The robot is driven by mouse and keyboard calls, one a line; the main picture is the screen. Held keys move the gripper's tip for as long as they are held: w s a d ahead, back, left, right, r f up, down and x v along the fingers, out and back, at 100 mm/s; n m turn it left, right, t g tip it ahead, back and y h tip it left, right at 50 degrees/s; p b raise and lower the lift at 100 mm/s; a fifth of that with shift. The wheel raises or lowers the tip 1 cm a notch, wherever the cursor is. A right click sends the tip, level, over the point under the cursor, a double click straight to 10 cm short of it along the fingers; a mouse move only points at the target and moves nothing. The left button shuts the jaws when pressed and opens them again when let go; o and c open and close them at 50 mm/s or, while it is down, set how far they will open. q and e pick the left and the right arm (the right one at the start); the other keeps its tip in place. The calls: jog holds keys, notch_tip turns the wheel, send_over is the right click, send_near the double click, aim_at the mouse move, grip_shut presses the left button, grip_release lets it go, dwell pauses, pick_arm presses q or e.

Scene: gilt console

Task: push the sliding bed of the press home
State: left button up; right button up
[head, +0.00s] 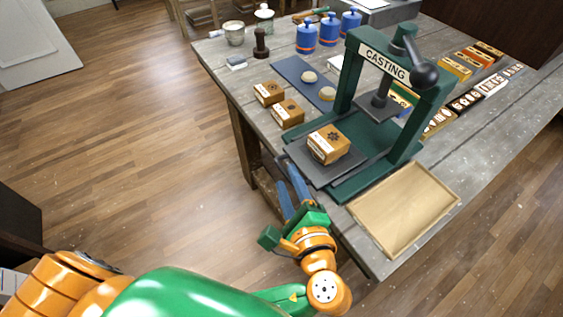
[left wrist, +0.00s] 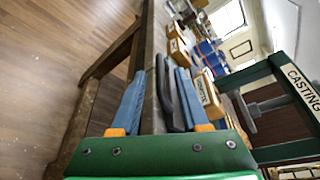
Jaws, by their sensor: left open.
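The green press marked CASTING (head: 385,65) stands on the table, its pressing plate (head: 379,105) raised. Its dark grey sliding bed (head: 306,164) sticks out of the frame at the front left, not under the pressing plate. A brown box with a dark emblem (head: 328,144) sits on the bed. My left gripper (head: 287,180) is open and empty, with blue fingers, just off the table edge in front of the bed. In the left wrist view the fingers (left wrist: 157,88) point along the table edge, with a dark slab seen between them. My right gripper is out of view.
A shallow wooden tray (head: 404,207) lies to the right of the bed, at the near table edge. Two brown boxes (head: 288,112) and a blue mat (head: 290,67) with round pieces lie behind. Blue canisters (head: 328,30) stand at the back. Floor left of the table is clear.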

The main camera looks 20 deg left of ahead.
aim_at(285, 171)
pick_arm(q)
jog(key=shift+x, duration=1.95)
jog(key=shift+s+d, duration=0.1)
jog(key=shift+s, duration=0.05)
grip_shut()
